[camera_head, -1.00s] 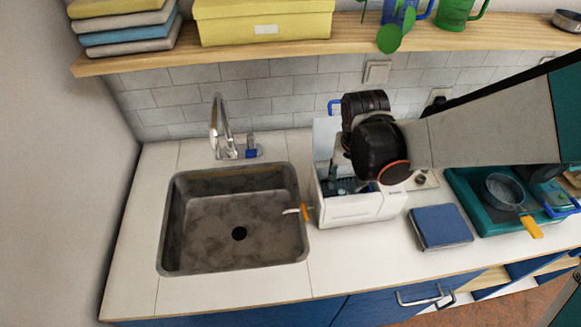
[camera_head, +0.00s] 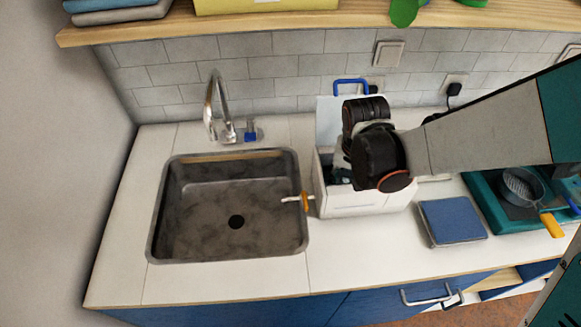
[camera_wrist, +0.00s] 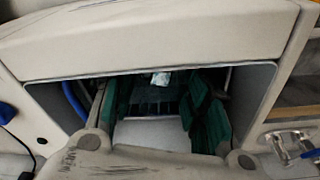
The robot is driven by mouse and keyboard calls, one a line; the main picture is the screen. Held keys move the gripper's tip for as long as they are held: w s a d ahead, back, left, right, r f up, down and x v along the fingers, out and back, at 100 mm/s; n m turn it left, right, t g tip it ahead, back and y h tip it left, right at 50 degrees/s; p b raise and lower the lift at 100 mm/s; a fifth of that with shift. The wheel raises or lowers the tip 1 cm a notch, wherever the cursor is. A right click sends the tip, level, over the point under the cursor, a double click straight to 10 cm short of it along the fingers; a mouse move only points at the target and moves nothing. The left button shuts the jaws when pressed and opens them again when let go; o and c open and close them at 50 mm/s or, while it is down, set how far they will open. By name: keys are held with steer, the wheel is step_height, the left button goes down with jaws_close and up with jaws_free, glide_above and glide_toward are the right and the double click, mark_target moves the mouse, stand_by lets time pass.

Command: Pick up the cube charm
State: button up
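I cannot pick out the cube charm with certainty in either view. A small pale object (camera_wrist: 160,78) shows deep between dark green parts in the wrist view, too small to name. My gripper (camera_wrist: 160,110) shows there as two dark green fingers standing apart, with a gap between them and nothing clearly held. In the head view my black wrist is over the right part of an open white box (camera_head: 365,208) on the counter. My fingertips are hidden there behind the wrist and the box. Dark items show inside the box.
A steel sink (camera_head: 225,256) with a faucet (camera_head: 213,105) lies left of the box. An orange-handled item (camera_head: 305,202) sits at the sink's right edge. A blue square book (camera_head: 452,220) and a teal stove with a pan (camera_head: 522,185) are to the right. A shelf (camera_head: 280,25) runs above.

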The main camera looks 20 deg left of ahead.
steer(key=shift+s+a, duration=0.1)
steer(key=shift+s, duration=0.05)
steer(key=c, duration=0.8)
steer(key=shift+c, duration=0.2)
steer(key=shift+r, duration=0.15)
